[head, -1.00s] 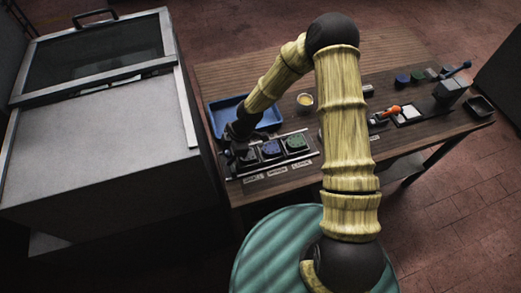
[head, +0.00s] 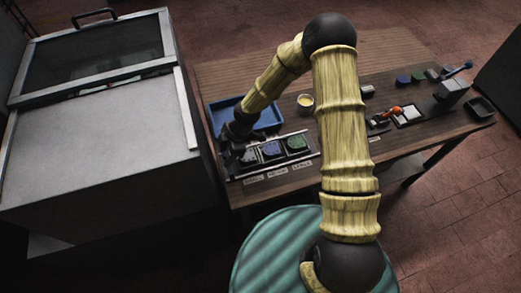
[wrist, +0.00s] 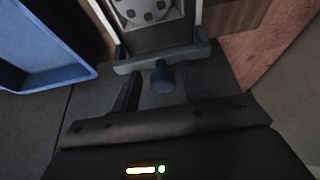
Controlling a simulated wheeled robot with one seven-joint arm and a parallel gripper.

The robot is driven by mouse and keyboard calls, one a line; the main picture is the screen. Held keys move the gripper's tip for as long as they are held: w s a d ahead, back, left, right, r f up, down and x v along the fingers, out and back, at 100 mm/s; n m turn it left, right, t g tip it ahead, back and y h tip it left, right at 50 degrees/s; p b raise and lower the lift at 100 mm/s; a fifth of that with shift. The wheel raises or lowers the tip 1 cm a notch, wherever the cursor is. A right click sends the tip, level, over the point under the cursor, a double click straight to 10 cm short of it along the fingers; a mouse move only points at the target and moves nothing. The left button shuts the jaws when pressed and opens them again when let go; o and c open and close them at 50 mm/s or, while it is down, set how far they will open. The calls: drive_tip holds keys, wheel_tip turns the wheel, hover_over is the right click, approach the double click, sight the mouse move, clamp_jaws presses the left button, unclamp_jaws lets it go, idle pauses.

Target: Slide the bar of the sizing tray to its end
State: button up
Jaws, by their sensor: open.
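The sizing tray (head: 310,144) lies at the left end of the table, with grey, blue and green pieces in its three compartments. In the wrist view, its grey bar (wrist: 180,55) crosses the tray end just ahead of me, and a dark round knob (wrist: 162,77) sticks out from it towards me. My gripper (wrist: 161,84) is open, one finger on each side of the knob, with gaps showing. In the head view, my gripper (head: 229,136) is at the tray's left end, and my wrist hides part of that end.
A blue bin (head: 267,118) stands just behind the tray and close to my gripper. A large grey cabinet (head: 90,150) stands left of the table. A cup (head: 305,101) and a press with a blue lever (head: 452,83) are farther right.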

drive_tip(key=shift+s+d+f, duration=0.3)
drive_tip(key=shift+s+f, duration=0.05)
drive_tip(key=shift+s, duration=0.05)
drive_tip(key=shift+r, duration=0.2)
drive_tip(key=o, duration=0.6)
drive_tip(key=shift+w+a+r+p, duration=0.1)
drive_tip(key=shift+r+p, duration=0.5)
drive_tip(key=shift+p, duration=0.1)
drive_tip(key=shift+w+a+r+p, duration=0.15)
drive_tip(key=shift+r+p, duration=0.55)
drive_tip(key=shift+r, duration=0.4)
drive_tip(key=shift+w+d+r+p, duration=0.2)
drive_tip(key=shift+d+r+p, duration=0.25)
drive_tip(key=shift+d, duration=0.15)
drive_tip(key=shift+w+d+r+p, duration=0.2)
drive_tip(key=shift+d+p, duration=0.1)
drive_tip(key=shift+d, duration=0.25)
drive_tip(key=shift+w+d+r+p, duration=0.1)
drive_tip(key=shift+d+r+p, duration=0.1)
drive_tip(key=shift+d+p, duration=0.25)
drive_tip(key=shift+w+d+r+p, duration=0.15)
drive_tip(key=shift+d+r+p, duration=0.05)
drive_tip(key=shift+d, duration=0.4)
